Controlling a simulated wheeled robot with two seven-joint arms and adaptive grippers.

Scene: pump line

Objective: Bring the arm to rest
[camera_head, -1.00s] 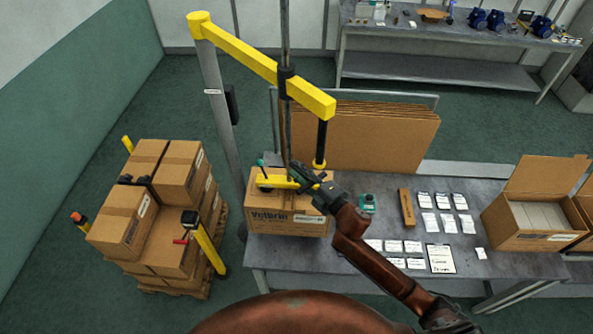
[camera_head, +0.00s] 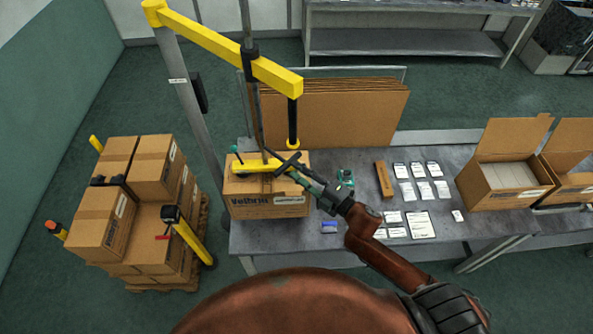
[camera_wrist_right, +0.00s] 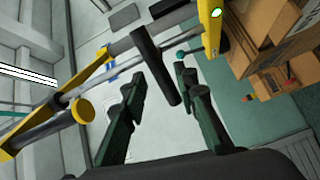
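My right arm comes in from the lower right over the table. Its gripper (camera_head: 288,165) is above the carton's right part, beside the yellow lifting head (camera_head: 256,167) of the hoist. In the right wrist view the two green-black fingers (camera_wrist_right: 160,92) stand apart. A dark cylindrical handle (camera_wrist_right: 153,62) shows between and beyond them; whether they touch it I cannot tell. The lifting head sits on top of the closed carton (camera_head: 268,205) at the table's left end. My left gripper is in neither view.
The yellow hoist arm (camera_head: 225,48) spans above the carton from a grey post. A pallet stack of cartons (camera_head: 135,215) stands at left. Flat cardboard (camera_head: 340,112) stands behind.

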